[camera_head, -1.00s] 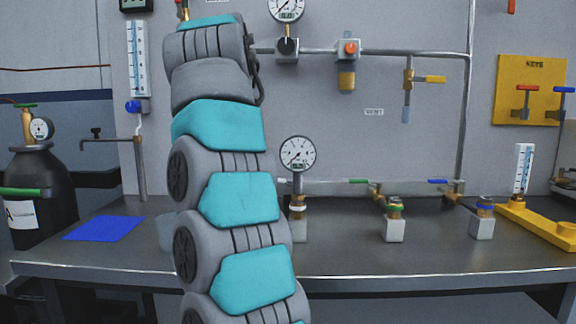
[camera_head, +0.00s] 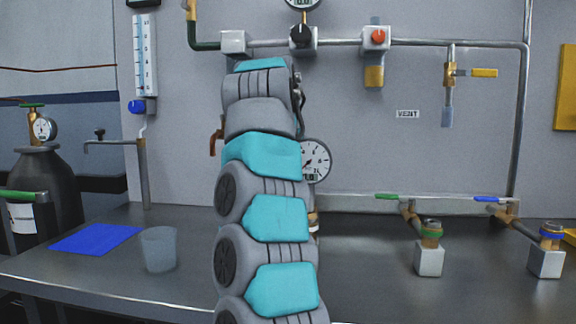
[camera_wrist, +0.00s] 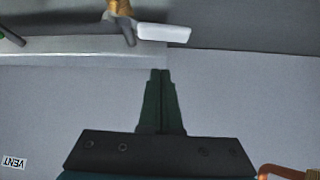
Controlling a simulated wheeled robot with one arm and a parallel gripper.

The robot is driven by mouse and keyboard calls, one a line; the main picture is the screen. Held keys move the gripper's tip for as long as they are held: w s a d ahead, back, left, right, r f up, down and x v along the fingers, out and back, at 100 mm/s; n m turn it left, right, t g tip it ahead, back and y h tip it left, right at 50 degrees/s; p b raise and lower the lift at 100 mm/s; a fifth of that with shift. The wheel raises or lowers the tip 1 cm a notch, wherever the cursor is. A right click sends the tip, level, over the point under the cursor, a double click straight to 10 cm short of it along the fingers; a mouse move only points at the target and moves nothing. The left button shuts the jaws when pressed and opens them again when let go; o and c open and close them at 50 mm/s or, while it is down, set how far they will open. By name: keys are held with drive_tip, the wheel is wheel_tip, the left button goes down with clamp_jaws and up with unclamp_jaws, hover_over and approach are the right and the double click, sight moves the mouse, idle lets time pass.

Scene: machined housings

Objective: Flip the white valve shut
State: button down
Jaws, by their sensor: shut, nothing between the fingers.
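The white valve's flat lever (camera_wrist: 163,33) shows near the top of the wrist view, joined to a brass fitting (camera_wrist: 120,7). The lever lies almost level in that view, tilted slightly. My gripper (camera_wrist: 160,73) is shut with nothing between its dark fingers. In the head view, my arm hides the white valve and the gripper.
An orange-red handle (camera_wrist: 285,172) is at the wrist view's lower right. The head view shows green (camera_head: 388,196) and blue (camera_head: 487,199) levers, a pressure gauge (camera_head: 316,160) partly behind my arm, a translucent cup (camera_head: 159,249) and a blue mat (camera_head: 95,239) on the bench (camera_head: 370,295).

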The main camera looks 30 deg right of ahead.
drive_tip(key=shift+s+a+f+b, duration=0.8)
drive_tip(key=shift+s+f+b, duration=0.1)
drive_tip(key=shift+f+b, duration=0.15)
